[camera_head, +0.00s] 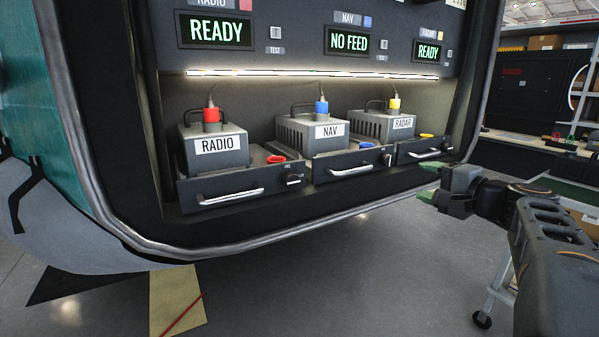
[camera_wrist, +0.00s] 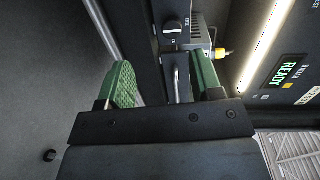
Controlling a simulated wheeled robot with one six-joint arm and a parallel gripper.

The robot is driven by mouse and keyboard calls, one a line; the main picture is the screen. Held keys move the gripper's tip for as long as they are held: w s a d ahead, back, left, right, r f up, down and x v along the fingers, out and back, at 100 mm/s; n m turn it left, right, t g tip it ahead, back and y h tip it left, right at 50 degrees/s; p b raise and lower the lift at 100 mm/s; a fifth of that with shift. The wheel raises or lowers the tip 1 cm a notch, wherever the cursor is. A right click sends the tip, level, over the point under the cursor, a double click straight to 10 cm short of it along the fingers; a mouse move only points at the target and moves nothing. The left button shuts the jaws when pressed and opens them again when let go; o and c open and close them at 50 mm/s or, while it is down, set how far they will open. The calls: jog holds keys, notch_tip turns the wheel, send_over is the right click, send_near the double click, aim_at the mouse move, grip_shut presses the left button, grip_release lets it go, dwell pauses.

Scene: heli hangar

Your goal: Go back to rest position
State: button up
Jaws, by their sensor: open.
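My gripper (camera_head: 428,182) is at the right in the head view, in front of and a little below the RADAR drawer (camera_head: 425,152). Its green fingers stand apart with nothing held. In the wrist view the open fingers (camera_wrist: 165,85) flank a bar-shaped drawer handle (camera_wrist: 176,83); I cannot tell whether they touch it. In the head view the RADAR handle (camera_head: 432,154) looks clear of the fingers. The RADAR unit (camera_head: 385,126) sits on its drawer with a yellow connector (camera_head: 394,104) plugged in on top.
The RADIO unit (camera_head: 216,146) and NAV unit (camera_head: 318,135) stand left of it in the bay. Displays read READY (camera_head: 219,32), NO FEED (camera_head: 348,42) and READY (camera_head: 428,52). The bay's metal rim (camera_head: 300,235) curves below. Grey floor (camera_head: 330,290) is open underneath; a wheeled stand (camera_head: 497,295) is at lower right.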

jog(key=s+a+r+n+g+p, duration=0.25)
jog(key=a+g+p, duration=0.25)
jog(key=a+p, duration=0.5)
jog(key=s+a+r+n+g+h+p, duration=0.1)
jog(key=s+a+n+g+h+p, duration=0.1)
jog(key=s+n+p, duration=0.3)
jog(key=s+a+r+n+g+h+p, duration=0.1)
jog(key=s+a+n+g+h+p, duration=0.2)
jog(key=s+p, duration=0.7)
jog(key=shift+s+a+r+n+g+h+p, duration=0.25)
jog(key=shift+n+g+h+p, duration=0.75)
jog(key=shift+p, duration=1.75)
jog(key=shift+s+f, duration=0.1)
